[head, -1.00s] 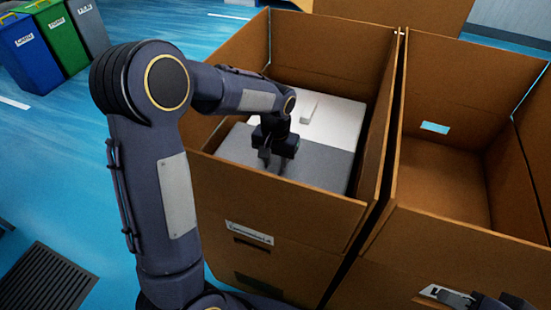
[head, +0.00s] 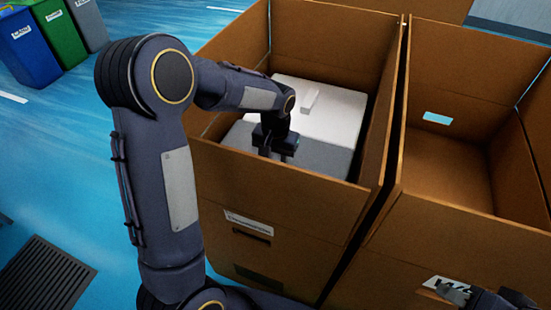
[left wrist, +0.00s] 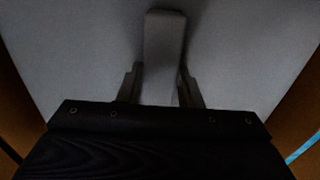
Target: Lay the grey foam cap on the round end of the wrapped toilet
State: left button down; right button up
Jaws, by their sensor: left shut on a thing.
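My left gripper (head: 276,152) is down inside the left cardboard box, near its front wall. In the left wrist view its two fingers (left wrist: 160,88) close on the sides of a raised grey strip, which stands up from a flat grey surface, the grey foam cap (left wrist: 70,50). In the head view this grey surface (head: 325,160) lies beside a white surface with a small raised block (head: 310,101); I cannot tell whether they are separate pieces. My right gripper (head: 478,298) shows only partly at the bottom right edge. I cannot make out the wrapped toilet.
The left box (head: 290,205) has high walls close around my left gripper. A second open box (head: 450,165) on the right looks empty apart from a pale blue patch. Blue, green and grey bins (head: 58,35) stand far left. A dark floor grate (head: 45,275) lies front left.

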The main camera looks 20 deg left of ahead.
pick_arm(q)
jog(key=shift+f, duration=0.35)
dwell(0.4)
jog(key=c, duration=0.9)
grip_release()
